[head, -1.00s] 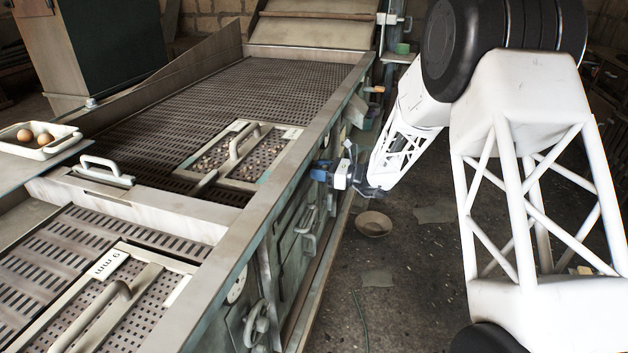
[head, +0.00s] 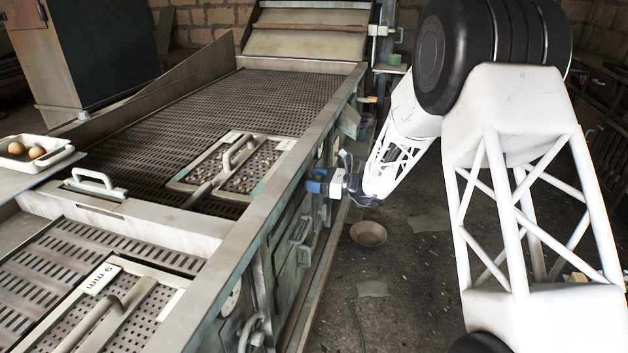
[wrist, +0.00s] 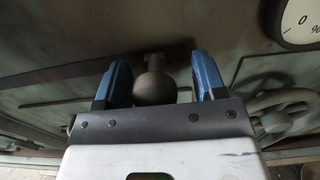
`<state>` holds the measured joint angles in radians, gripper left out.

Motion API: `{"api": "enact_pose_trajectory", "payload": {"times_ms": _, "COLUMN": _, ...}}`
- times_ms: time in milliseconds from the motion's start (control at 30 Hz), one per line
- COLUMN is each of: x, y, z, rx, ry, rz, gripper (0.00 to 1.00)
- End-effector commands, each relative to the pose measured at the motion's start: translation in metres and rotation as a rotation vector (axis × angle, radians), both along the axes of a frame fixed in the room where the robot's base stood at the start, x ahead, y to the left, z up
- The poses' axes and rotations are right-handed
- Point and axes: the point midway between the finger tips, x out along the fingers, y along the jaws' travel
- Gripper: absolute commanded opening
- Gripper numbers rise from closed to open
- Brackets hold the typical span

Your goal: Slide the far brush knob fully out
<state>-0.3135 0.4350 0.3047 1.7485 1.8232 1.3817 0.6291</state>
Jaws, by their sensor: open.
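A dark round knob (wrist: 155,86) on a short stem shows in the wrist view, standing out from the machine's side panel. It lies between the two blue fingers of my gripper (wrist: 158,82), nearer the left one, with gaps on both sides. The fingers are open and do not visibly grip it. In the head view my gripper (head: 317,184) is against the machine's right side, below the top rail, and the knob there is hidden. I cannot tell from the head view whether this is the far brush knob.
A dial (wrist: 300,22) and a curved grey handle (wrist: 285,105) are to the right in the wrist view. The machine's long rail (head: 262,205) runs beside my gripper. A bowl (head: 368,233) lies on the floor; the floor right of the machine is mostly clear.

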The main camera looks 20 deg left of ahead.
Motion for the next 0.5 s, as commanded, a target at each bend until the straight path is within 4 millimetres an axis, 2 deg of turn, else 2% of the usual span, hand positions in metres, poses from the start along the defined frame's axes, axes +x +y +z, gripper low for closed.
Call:
{"api": "enact_pose_trajectory", "payload": {"times_ms": 167, "x": 0.000, "y": -0.014, "z": 0.001, "rx": 0.001, "ry": 0.000, "rz": -0.001, "gripper": 0.64}}
{"api": "enact_pose_trajectory", "payload": {"times_ms": 500, "x": 0.001, "y": -0.057, "z": 0.000, "rx": 0.001, "ry": 0.000, "rz": -0.003, "gripper": 0.64}}
